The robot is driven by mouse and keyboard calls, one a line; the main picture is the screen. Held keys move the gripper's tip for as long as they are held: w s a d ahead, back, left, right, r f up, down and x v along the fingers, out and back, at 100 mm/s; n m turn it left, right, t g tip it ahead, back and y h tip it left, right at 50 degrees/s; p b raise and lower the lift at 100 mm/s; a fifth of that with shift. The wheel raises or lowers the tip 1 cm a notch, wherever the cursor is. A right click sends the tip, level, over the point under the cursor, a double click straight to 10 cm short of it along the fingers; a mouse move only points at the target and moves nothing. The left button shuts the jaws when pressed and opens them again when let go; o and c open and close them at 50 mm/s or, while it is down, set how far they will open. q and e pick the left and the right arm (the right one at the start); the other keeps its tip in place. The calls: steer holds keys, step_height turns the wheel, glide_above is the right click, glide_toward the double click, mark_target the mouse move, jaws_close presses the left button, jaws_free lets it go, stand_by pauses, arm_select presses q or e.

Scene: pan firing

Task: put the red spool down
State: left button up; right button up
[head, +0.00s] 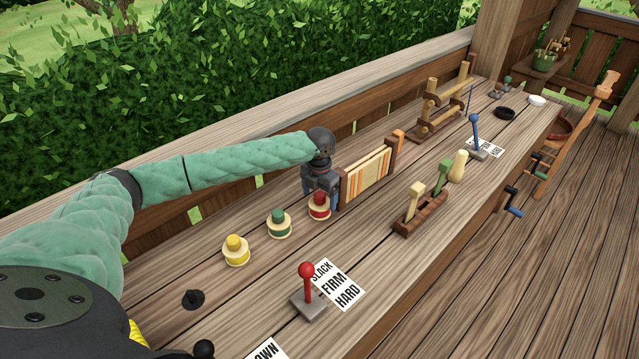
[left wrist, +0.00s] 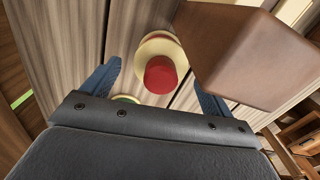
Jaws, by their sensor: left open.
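The red spool (head: 319,205), with a red core and pale round flanges, stands upright on the wooden bench at the right end of a row of spools. My left gripper (head: 321,188) is just above and behind it, pointing down, with its jaws open. In the left wrist view the red spool (left wrist: 160,72) shows beyond the blue-grey fingers (left wrist: 157,82), between them and apart from both. My right gripper is not in view.
A green spool (head: 279,223) and a yellow spool (head: 236,250) stand to the left. A wooden frame with striped slats (head: 367,178) stands close on the gripper's right. A red-knobbed lever (head: 307,285) and a label card (head: 338,284) are in front.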

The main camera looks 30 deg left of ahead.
arm_select(q)
step_height(320, 180, up, 8)
steer(key=shift+f+b, duration=0.2)
steer(key=shift+b, duration=0.7)
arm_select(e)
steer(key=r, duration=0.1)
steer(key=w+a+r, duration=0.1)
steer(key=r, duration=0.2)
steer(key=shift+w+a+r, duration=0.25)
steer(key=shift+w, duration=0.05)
